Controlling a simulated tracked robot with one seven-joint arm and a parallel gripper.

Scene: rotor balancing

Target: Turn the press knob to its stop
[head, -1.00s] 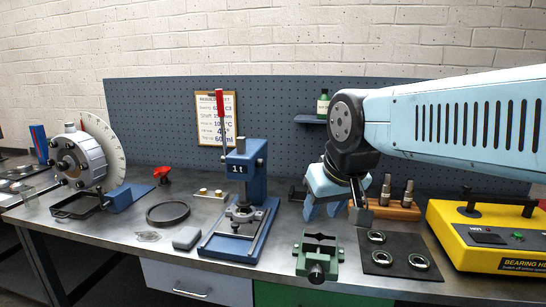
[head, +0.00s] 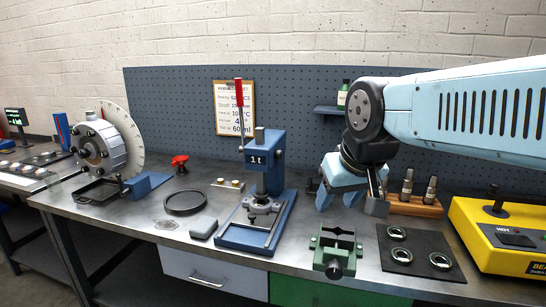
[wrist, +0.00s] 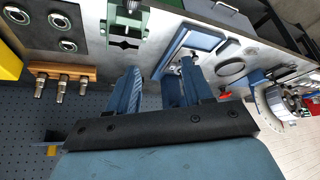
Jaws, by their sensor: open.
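The blue press (head: 270,172), marked "1 t", stands on the bench with a red-gripped lever (head: 239,100) upright at its top. I cannot clearly make out a separate knob on it. A metal fitting (head: 260,206) sits low in its frame. My gripper (head: 341,199) is open and empty, to the right of the press and apart from it, fingers pointing down. In the wrist view the two blue fingers (wrist: 158,82) are spread with nothing between them, and the press base (wrist: 190,45) lies beyond them.
A green vise (head: 335,250) and a dark mat (head: 421,268) with bearings are at the front right. A yellow heater (head: 500,235) stands far right, a wooden holder (head: 415,207) behind the mat. A black ring (head: 185,202), grey block (head: 203,228) and red knob-like piece (head: 180,162) lie left.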

